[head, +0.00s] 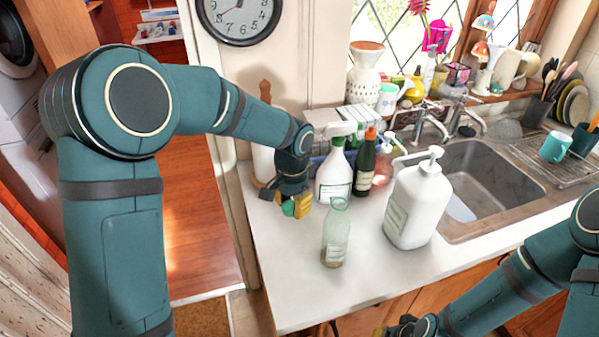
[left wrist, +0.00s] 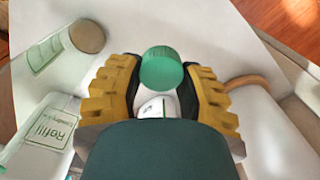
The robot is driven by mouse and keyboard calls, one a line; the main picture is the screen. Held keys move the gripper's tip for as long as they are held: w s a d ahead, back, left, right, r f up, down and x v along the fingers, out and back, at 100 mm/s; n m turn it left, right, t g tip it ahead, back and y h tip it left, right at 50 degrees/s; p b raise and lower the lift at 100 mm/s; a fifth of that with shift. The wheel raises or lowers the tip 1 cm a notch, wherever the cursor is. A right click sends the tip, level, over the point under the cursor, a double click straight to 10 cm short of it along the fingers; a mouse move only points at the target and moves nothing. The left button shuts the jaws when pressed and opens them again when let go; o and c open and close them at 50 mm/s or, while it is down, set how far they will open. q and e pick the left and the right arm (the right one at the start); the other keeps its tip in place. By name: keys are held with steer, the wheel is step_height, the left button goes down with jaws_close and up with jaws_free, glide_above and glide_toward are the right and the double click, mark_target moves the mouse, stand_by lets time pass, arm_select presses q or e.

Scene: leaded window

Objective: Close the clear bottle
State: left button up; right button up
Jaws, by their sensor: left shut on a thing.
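The clear bottle (head: 336,236) stands upright and uncapped on the white counter, near its front edge, with a little brown at its bottom. My left gripper (head: 296,206) is just left of and behind the bottle neck in the head view, apart from it. Its yellow fingers are shut on a green cap (left wrist: 161,69), which also shows in the head view (head: 289,209). In the left wrist view a pale see-through shape with a round brown end (left wrist: 87,36) appears to be the bottle. My right gripper (head: 392,330) is cut off at the bottom edge, so its fingers are unclear.
A white spray bottle (head: 334,178), a dark bottle (head: 365,166) and a large white pump bottle (head: 415,208) stand close behind and right of the clear bottle. The sink (head: 480,180) lies further right. The counter (head: 290,290) is free in front and left.

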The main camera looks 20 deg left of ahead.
arm_select(q)
steer(key=s+f+n, duration=0.1)
steer(key=f+n, duration=0.1)
steer(key=s+f+n, duration=0.1)
steer(key=s+f, duration=0.1)
steer(key=s+f+n, duration=0.1)
steer(key=f+n, duration=0.1)
steer(key=shift+s+a+n+b, duration=0.15)
steer(key=shift+a+n+b, duration=0.15)
steer(key=shift+a+b, duration=0.1)
arm_select(e)
steer(key=shift+s+f, duration=0.1)
steer(key=shift+f, duration=0.4)
steer(key=o, duration=0.6)
steer(key=shift+o, duration=0.2)
arm_select(q)
steer(key=shift+s+d, duration=0.1)
steer(key=shift+s, duration=0.05)
arm_select(e)
steer(key=shift+d, duration=0.2)
